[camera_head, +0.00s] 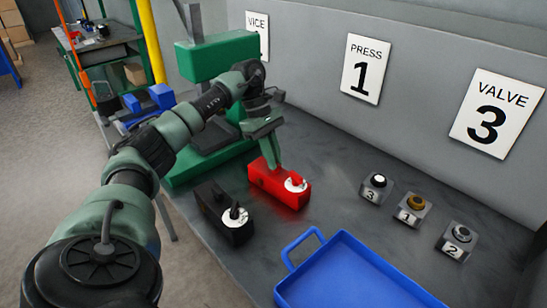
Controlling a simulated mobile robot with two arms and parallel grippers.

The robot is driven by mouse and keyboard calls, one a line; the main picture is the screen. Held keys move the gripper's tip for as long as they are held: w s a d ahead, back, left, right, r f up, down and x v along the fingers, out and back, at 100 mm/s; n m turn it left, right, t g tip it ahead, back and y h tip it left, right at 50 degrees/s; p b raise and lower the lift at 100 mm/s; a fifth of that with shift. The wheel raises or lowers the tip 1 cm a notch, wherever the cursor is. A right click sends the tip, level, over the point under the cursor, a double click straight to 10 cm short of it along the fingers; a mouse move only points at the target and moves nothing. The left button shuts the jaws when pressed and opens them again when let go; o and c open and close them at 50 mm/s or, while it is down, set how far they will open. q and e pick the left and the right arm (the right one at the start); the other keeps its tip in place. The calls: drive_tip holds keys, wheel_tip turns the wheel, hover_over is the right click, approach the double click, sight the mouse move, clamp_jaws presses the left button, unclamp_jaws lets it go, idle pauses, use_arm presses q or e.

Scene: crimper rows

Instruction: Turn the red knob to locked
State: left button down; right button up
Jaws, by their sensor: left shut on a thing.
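A red box (268,181) stands on the grey bench top. Its near right end carries a white dial with a small knob (296,182). My left gripper (272,160) reaches down from above onto the top of the red box, behind the dial, and is shut on the box. The knob sits just in front of the fingers, apart from them. The dial markings are too small to read. My right gripper is not in view.
A black box (222,215) with a similar white dial stands left of the red one. A blue tray (355,275) lies in front. Three small numbered knob blocks (409,210) stand to the right. A green press (215,60) rises behind my arm. Bench space right of the red box is clear.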

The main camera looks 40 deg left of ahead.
use_arm(q)
drive_tip(key=c, duration=1.5)
unclamp_jaws()
drive_tip(key=b+v, duration=0.1)
drive_tip(key=v, duration=0.6)
drive_tip(key=shift+a+r, duration=0.15)
drive_tip(key=shift+r, duration=0.25)
drive_tip(key=shift+s, duration=0.1)
